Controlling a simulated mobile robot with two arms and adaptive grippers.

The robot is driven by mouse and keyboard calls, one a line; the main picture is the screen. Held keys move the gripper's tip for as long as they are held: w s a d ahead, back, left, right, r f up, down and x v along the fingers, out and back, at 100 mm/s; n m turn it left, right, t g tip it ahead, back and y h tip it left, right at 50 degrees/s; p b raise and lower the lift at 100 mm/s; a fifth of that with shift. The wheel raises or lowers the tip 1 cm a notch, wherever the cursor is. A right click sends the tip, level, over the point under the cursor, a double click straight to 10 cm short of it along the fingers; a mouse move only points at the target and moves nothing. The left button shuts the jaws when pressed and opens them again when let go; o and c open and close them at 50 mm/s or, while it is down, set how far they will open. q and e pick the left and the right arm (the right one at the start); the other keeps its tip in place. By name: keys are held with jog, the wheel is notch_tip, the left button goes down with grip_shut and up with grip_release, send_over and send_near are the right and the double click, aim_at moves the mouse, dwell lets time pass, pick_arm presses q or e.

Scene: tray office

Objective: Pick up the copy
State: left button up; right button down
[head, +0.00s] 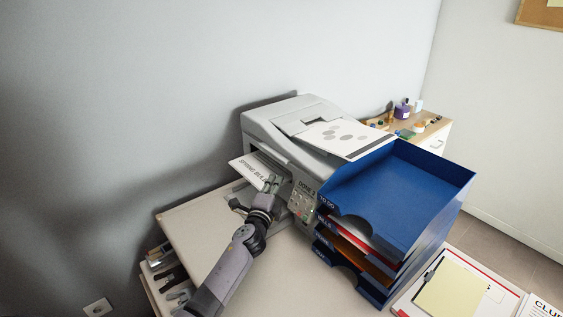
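The copy (246,169) is a white sheet with dark print starting "SPRING BUL". It sticks out of the slot in the left side of the grey printer (279,118). My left gripper (256,194) is right at the near end of the copy, its fingers looking spread apart. One finger overlaps the printed corner, and whether it touches the sheet cannot be told. My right gripper is not in view.
Another printed sheet (343,136) lies on top of the printer. A clipboard with yellow paper (451,289) lies at the lower right. A side table (436,131) with small items is behind.

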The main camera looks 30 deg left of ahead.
pick_arm(q)
grip_shut()
jog(key=shift+r, duration=0.15)
dwell(0.4)
